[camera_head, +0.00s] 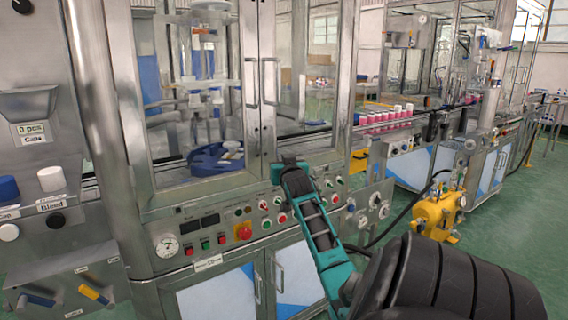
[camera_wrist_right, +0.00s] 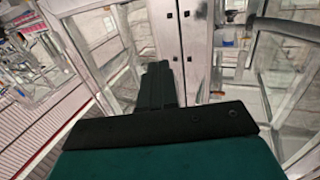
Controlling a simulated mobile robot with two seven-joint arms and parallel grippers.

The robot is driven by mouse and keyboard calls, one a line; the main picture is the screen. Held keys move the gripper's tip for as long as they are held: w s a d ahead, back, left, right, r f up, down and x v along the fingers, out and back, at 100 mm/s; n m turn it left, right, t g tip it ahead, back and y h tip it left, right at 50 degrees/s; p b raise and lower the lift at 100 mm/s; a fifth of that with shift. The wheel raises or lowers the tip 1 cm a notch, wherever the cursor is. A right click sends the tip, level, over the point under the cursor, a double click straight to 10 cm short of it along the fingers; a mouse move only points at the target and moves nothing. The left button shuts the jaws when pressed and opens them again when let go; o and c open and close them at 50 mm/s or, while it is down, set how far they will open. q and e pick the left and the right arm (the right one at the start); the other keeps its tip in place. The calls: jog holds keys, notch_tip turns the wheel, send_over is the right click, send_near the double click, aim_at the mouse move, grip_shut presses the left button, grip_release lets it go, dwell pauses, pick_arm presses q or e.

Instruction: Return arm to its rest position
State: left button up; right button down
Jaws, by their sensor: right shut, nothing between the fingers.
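My right arm comes in from the lower right in the head view. Its right gripper (camera_head: 290,163) is at the far end of the teal arm section, in front of the machine's control panel (camera_head: 222,228) and just below the glass doors. In the right wrist view the right gripper's dark fingers (camera_wrist_right: 157,85) are together with nothing between them. They point toward the metal door frame (camera_wrist_right: 183,40). Whether the fingers touch the machine is unclear. My left gripper is not in view.
The crimping machine's glass doors (camera_head: 292,70) stand shut over a blue rotary table (camera_head: 215,160). Pink cans with white caps (camera_head: 388,118) line the conveyor to the right. A yellow pump unit (camera_head: 438,212) stands on the green floor (camera_head: 492,228), which has free room.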

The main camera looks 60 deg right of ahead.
jog(key=shift+s+a, duration=0.2)
jog(key=shift+s, duration=0.15)
jog(key=shift+a, duration=0.1)
jog(key=w+a+f+n+t+y, duration=0.15)
jog(key=a+f+n+y, duration=0.3)
jog(key=a+f, duration=0.8)
jog(key=w+a+f+n+y, duration=0.2)
jog(key=a+f+n+y, duration=0.25)
jog(key=a+f, duration=0.8)
jog(key=s+a+f+n+y, duration=0.1)
jog(key=s+a, duration=0.3)
jog(key=a, duration=0.6)
jog(key=s+a+f+n+g+y, duration=0.1)
jog(key=s+a+f+y, duration=0.2)
jog(key=a, duration=0.8)
jog(key=s+a+f+n+g+y, duration=0.1)
jog(key=s+a+f+y, duration=0.2)
jog(key=s+a, duration=0.4)
jog(key=a, duration=0.4)
jog(key=shift+f+n, duration=0.15)
jog(key=shift+n, duration=0.25)
jog(key=shift+a, duration=0.1)
